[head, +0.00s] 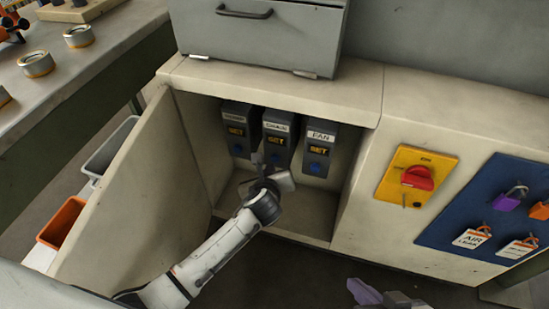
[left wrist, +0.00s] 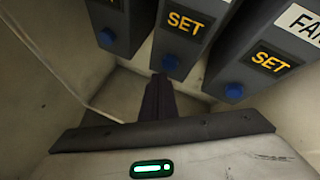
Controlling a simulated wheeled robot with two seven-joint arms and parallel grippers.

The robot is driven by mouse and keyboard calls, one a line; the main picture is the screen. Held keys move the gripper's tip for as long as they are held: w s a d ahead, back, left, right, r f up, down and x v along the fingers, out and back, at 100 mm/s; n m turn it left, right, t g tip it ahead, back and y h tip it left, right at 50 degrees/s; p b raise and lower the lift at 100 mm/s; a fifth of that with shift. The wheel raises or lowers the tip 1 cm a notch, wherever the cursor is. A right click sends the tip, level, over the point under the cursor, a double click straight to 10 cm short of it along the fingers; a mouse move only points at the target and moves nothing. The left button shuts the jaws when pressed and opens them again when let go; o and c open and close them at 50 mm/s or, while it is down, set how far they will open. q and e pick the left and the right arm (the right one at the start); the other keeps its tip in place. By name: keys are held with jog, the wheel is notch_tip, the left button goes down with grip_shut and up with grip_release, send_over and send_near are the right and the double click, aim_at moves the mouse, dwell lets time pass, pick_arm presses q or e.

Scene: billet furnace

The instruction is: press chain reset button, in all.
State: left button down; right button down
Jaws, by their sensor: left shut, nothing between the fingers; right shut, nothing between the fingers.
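The chain box (head: 277,141) is the middle of three dark grey boxes inside the open cabinet. It has a white label and an orange SET display, which also shows in the left wrist view (left wrist: 185,22). Its blue button (left wrist: 168,63) is low on its front. My left gripper (head: 257,159) is shut and empty, in front of the lower part of this box. In the left wrist view its fingertips (left wrist: 160,78) lie just below the blue button; I cannot tell whether they touch it. My right gripper (head: 362,290) is shut and empty at the bottom, away from the cabinet.
A left-hand box (head: 236,131) and the fan box (head: 318,148) stand close on either side, each with a blue button. The cabinet door (head: 135,200) hangs open at left. A red switch (head: 418,177) and a blue lock board (head: 480,215) are at right.

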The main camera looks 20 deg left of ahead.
pick_arm(q)
jog(key=s+p, duration=0.3)
jog(key=s, duration=0.2)
jog(key=shift+a+p, duration=0.1)
jog(key=shift+p, duration=0.2)
jog(key=shift+s, duration=0.1)
dwell(0.7)
